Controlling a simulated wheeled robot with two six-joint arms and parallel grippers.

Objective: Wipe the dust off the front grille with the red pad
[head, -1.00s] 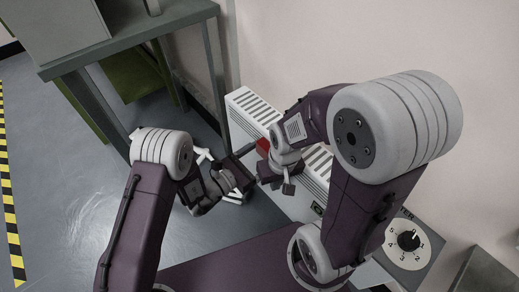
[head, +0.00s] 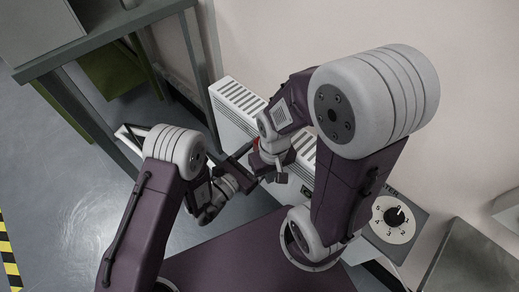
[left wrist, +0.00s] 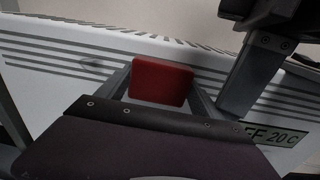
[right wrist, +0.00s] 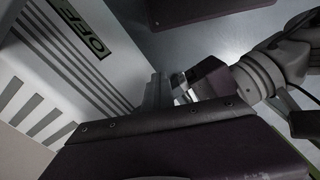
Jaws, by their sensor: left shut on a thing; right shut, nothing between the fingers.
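The red pad (left wrist: 160,82) is held between the fingers of my left gripper (head: 258,164); a little of the pad (head: 289,157) shows in the head view. The white heater (head: 236,99) stands along the wall, with slots on its top and front. The front grille (left wrist: 50,50) lies right behind the pad in the left wrist view; contact cannot be told. A faint grey smudge (left wrist: 92,63), possibly dust, is on it left of the pad. My right gripper (head: 279,177) is shut and empty at the heater's front, close to the left gripper. My right arm hides part of the heater.
An OFF 20 C display (left wrist: 275,134) is on the heater's front, right of the pad. A numbered dial (head: 397,214) on a grey box is right of my right arm. A grey table (head: 110,35) stands at the left. The floor at left is open.

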